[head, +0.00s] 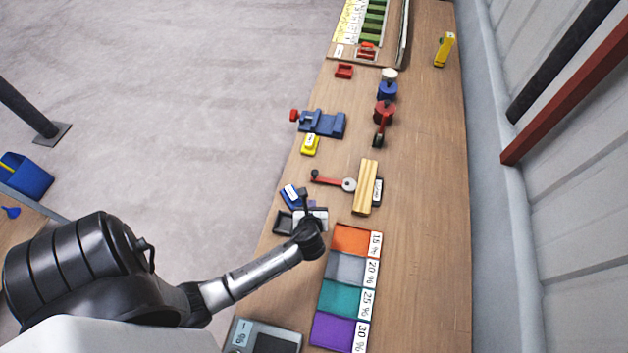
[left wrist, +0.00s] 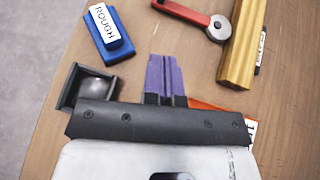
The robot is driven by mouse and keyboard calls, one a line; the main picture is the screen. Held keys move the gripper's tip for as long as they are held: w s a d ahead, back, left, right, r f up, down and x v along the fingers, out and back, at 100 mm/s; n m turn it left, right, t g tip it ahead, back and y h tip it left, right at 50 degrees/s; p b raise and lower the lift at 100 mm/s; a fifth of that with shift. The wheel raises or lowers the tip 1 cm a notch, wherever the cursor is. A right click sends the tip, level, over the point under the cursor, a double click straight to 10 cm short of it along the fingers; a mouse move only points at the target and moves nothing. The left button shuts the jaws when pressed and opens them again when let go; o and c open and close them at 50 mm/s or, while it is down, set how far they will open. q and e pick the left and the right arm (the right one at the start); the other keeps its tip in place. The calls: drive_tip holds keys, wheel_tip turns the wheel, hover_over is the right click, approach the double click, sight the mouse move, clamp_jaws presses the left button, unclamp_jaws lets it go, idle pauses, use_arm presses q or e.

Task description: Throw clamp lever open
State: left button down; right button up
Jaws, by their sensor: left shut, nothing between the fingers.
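The clamp lever (head: 328,180) is a red bar with a dark knob at its left end and a round grey pivot at its right end, beside a yellow wooden block (head: 362,190). The lever (left wrist: 184,12) also shows at the top of the left wrist view, where its knob end is cut off. My left gripper (head: 304,194) is just short of the lever, on the near side. Its purple fingers (left wrist: 163,72) are together, with nothing between them and apart from the lever. My right gripper is not in view.
A blue block labelled ROUGH (left wrist: 110,30) and a small black tray (left wrist: 88,87) lie left of my fingers. Coloured percent-labelled patches (head: 344,271) lie nearer. A blue vise (head: 325,124) and a yellow block (head: 310,146) stand beyond the lever. Bare bench (head: 420,230) is at right.

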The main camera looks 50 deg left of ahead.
use_arm(q)
drive_tip(key=shift+m, duration=0.3)
drive_tip(key=b, duration=0.1)
approach(314, 177)
drive_tip(key=f, duration=0.1)
drive_tip(key=w+a+f, duration=0.1)
drive_tip(key=f, duration=0.1)
drive_tip(key=shift+w+a+f, duration=0.15)
drive_tip(key=shift+f, duration=0.05)
drive_tip(key=shift+w+a+f, duration=0.1)
drive_tip(key=shift+w+a, duration=0.85)
drive_tip(key=shift+a, duration=0.25)
drive_tip(key=shift+w+a, duration=0.4)
drive_tip(key=shift+a, duration=0.05)
drive_tip(key=shift+a, duration=0.1)
